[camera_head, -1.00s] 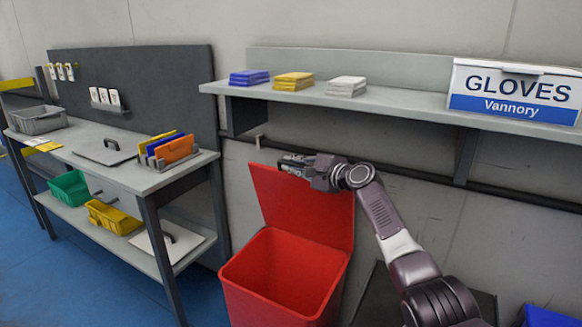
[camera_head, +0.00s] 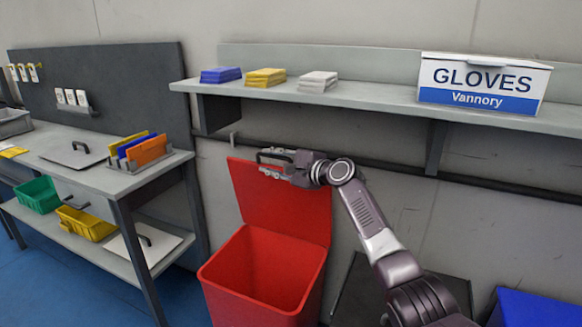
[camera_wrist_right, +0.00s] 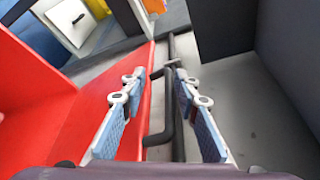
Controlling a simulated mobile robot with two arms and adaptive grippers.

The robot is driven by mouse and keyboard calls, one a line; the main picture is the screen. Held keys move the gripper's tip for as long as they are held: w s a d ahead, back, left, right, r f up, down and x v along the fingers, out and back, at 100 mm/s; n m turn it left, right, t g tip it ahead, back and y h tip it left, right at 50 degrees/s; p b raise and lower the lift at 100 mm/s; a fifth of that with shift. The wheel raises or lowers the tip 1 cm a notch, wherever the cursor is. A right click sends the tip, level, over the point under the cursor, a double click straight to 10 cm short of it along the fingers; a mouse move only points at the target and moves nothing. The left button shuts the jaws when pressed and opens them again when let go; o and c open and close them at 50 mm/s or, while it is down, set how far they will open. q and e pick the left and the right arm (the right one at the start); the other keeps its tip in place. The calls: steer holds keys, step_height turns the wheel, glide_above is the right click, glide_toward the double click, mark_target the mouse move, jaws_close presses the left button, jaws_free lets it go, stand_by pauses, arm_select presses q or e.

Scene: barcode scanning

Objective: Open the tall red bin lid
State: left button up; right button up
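The tall red bin (camera_head: 210,285) stands on the floor against the wall. Its red lid (camera_head: 290,215) stands raised at the back, tilted up towards the wall, and the inside of the bin shows. My right gripper (camera_head: 266,164) is at the lid's top edge, with its fingers spread and nothing held. In the right wrist view the lid (camera_wrist_right: 75,135) lies to the left. My two blue-padded fingers (camera_wrist_right: 155,85) are apart there, the left one in front of the red lid and the right one over the wall side. I cannot tell whether they touch it. My left gripper is out of view.
A shelf (camera_head: 385,98) above holds a gloves box (camera_head: 482,85) and folded stacks. A dark rail (camera_head: 400,172) runs along the wall behind the bin. A workbench (camera_head: 110,178) with trays stands left. A blue bin (camera_head: 535,308) is at the lower right.

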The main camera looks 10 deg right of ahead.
steer(key=v, duration=1)
steer(key=shift+d+f, duration=0.1)
